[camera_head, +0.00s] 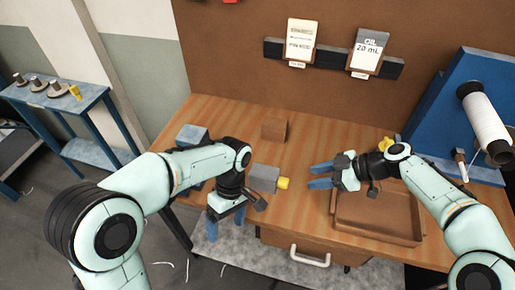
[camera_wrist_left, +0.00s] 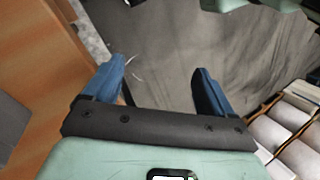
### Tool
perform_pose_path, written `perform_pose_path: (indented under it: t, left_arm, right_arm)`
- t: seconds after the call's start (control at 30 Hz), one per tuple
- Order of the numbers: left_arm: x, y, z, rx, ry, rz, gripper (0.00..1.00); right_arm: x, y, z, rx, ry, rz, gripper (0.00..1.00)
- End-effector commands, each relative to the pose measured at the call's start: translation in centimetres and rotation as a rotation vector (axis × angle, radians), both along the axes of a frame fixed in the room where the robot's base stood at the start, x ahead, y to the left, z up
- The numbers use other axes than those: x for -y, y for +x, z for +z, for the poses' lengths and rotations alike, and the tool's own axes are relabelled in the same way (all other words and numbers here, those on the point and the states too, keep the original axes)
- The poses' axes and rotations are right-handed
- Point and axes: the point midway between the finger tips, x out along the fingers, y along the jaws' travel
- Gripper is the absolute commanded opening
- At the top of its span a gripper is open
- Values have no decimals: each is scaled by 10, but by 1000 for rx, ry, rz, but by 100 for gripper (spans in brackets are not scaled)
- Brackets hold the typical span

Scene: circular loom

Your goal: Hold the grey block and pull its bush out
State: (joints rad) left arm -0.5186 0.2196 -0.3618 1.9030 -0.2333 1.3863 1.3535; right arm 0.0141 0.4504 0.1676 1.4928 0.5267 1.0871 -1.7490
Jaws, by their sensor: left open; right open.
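The grey block (camera_head: 264,178) sits at the front of the wooden table, with the yellow bush (camera_head: 284,183) sticking out of its right side. My left gripper (camera_head: 226,229) is open and empty, pointing down past the table's front edge, left of and nearer than the block. Its two blue fingers (camera_wrist_left: 156,75) are spread in the left wrist view, with only floor between them. My right gripper (camera_head: 310,177) is open and empty, its fingers pointing left toward the bush with a gap between. My left forearm hides part of the table left of the block.
A brown tray (camera_head: 422,212) lies right of the block, below my right gripper. A wooden block (camera_head: 274,129) stands behind. A blue stand (camera_head: 440,118) with a white spool (camera_head: 487,122) is at the right. A drawer handle (camera_head: 310,258) juts from the table front.

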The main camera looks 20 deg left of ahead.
Motion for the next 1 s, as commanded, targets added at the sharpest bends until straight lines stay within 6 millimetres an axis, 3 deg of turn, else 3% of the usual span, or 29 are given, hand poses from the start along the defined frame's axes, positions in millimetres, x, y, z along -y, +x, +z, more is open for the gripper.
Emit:
perform_pose_path:
  t: [0.03, 0.2, 0.43, 0.6, 0.73, 1.0]
  left_arm:
    - [2, 20, 17, 42, 33, 54, 85]
    - [12, 86, 53, 190, 91, 226, 85]
    - [26, 151, 90, 354, 99, 409, 85]
    - [31, 172, 104, 411, 90, 482, 85]
    - [32, 177, 102, 421, 89, 499, 85]
    - [31, 176, 60, 418, 91, 498, 85]
  right_arm:
    - [0, 0, 0, 0, 0, 0, 43]
    - [0, 0, 0, 0, 0, 0, 43]
    - [0, 0, 0, 0, 0, 0, 43]
    - [0, 0, 0, 0, 0, 0, 43]
    - [0, 0, 0, 0, 0, 0, 43]
    - [0, 0, 0, 0, 0, 0, 43]
